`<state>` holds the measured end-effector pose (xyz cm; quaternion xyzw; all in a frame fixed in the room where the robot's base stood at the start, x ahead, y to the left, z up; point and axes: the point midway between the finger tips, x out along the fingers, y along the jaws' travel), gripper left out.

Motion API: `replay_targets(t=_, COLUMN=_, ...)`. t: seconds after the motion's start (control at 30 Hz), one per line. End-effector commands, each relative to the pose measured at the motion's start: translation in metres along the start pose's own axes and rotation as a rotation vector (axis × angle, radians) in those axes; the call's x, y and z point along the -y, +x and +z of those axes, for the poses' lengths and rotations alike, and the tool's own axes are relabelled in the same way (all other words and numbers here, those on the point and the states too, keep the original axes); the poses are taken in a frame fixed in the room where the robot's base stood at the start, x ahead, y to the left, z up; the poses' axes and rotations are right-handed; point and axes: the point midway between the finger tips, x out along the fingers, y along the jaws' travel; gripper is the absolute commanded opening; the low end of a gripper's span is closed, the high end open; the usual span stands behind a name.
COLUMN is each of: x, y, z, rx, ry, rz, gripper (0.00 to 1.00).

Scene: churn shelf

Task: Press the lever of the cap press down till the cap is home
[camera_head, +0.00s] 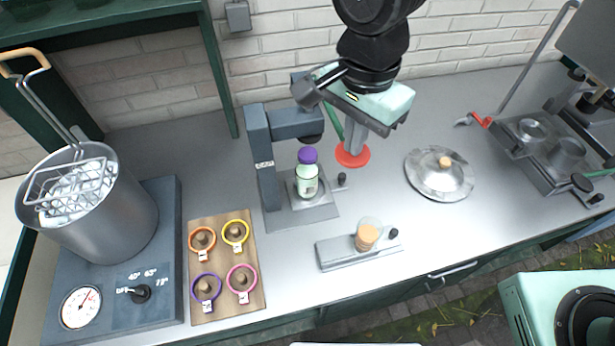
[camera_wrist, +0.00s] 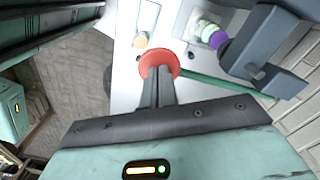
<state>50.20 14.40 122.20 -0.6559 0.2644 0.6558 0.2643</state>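The cap press (camera_head: 263,165) is a dark blue-grey frame on the counter. A bottle (camera_head: 307,182) with a purple cap (camera_head: 308,155) stands upright on its base under the ram; the cap also shows in the wrist view (camera_wrist: 218,40). The press lever is a green rod (camera_wrist: 225,87) ending in a round red pad (camera_head: 350,158), seen in the wrist view too (camera_wrist: 157,60). My gripper (camera_head: 354,148) points down at the red pad. Its fingers are together, with nothing visible between them. The tips overlap the pad; I cannot tell whether they touch it.
A metal lid (camera_head: 440,185) lies to the right. A pot (camera_head: 115,220) and a board (camera_head: 222,300) of coloured rings stand left. A machine (camera_head: 530,150) is at right; brick wall behind.

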Motion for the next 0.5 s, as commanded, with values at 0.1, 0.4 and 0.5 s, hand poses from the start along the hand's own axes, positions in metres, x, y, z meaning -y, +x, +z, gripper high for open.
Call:
replay_targets(t=0.1, x=0.0002, y=0.0041, z=-0.0003, rx=0.000, ry=0.000, rz=-0.001, gripper=0.00)
replay_targets(t=0.4, x=0.0001, y=0.0051, z=-0.0005, rx=0.000, ry=0.001, rz=0.000, gripper=0.00)
replay_targets(t=0.5, x=-0.0002, y=0.0103, z=-0.0003, rx=0.000, ry=0.001, rz=0.000, gripper=0.00)
